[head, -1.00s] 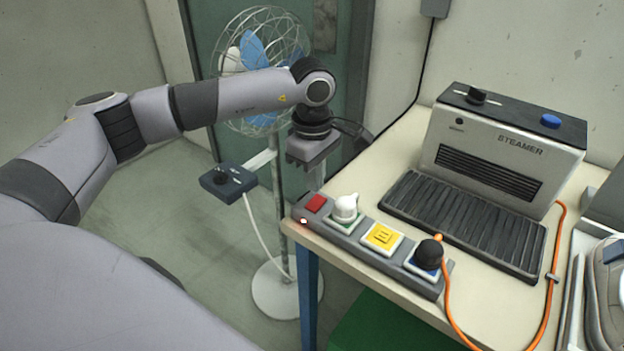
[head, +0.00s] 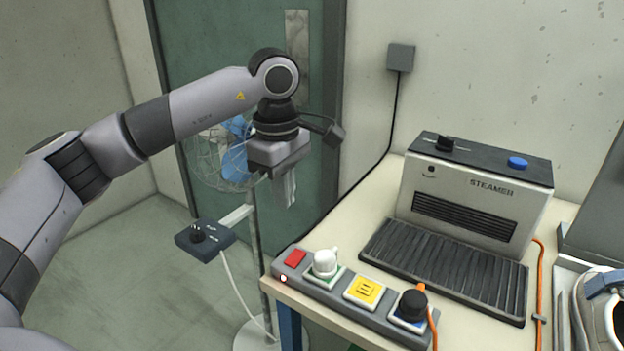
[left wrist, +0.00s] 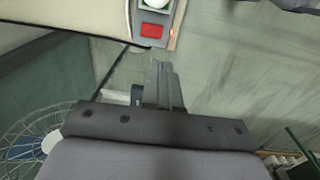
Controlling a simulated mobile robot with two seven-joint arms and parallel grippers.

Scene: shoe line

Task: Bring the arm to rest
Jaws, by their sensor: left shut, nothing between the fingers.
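My left arm reaches in from the left in the head view. The gripper touches nothing that I can see. My right gripper is not in view.
A table (head: 350,240) bears a power strip (head: 330,296) with plugs and a steamer (head: 475,200). A fan (head: 232,160) with a control box (head: 205,239) stands left of it. A shoe (head: 600,310) shows at the right edge. Floor at left is clear.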

